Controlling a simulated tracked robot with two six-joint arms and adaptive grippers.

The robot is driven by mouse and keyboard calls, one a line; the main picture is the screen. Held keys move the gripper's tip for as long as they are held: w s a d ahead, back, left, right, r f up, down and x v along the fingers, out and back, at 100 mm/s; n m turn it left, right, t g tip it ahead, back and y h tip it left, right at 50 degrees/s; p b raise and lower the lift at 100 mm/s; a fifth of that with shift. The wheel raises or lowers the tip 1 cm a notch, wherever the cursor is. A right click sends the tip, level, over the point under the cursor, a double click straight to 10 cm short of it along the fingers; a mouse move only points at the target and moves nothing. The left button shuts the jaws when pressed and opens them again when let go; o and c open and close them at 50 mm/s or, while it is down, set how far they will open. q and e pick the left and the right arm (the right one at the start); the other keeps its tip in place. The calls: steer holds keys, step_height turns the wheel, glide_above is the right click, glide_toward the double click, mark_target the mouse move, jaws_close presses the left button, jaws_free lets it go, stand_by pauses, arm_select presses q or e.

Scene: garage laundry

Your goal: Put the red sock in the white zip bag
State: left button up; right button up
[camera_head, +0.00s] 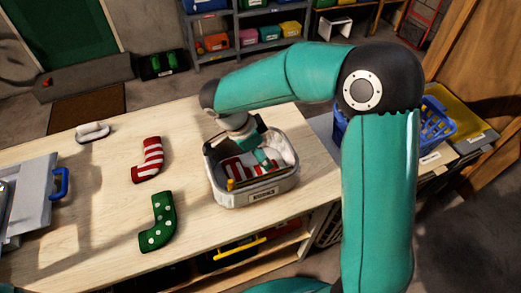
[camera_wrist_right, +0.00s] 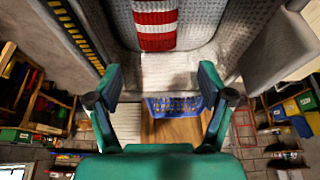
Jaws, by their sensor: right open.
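Another red and white striped sock (camera_head: 148,160) lies on the table to the left. My right gripper (camera_head: 265,158) reaches down into the container. Its fingers (camera_wrist_right: 161,82) are apart with nothing between them. My left gripper is out of view.
A green sock with white dots (camera_head: 158,221) lies on the table in front of the striped one. A small white item (camera_head: 92,131) lies at the back left. A grey case with a blue handle (camera_head: 60,183) stands at the left edge. A blue basket (camera_head: 437,122) is at right.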

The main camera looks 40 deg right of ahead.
steer(key=shift+r+p, duration=0.45)
steer(key=shift+r, duration=0.15)
steer(key=shift+w+a+r, duration=0.15)
steer(key=shift+a+r, duration=0.05)
steer(key=shift+r, duration=0.05)
steer(key=s+b+v, duration=0.1)
steer(key=v, duration=1)
steer(key=shift+w, duration=0.4)
steer(key=shift+a, duration=0.1)
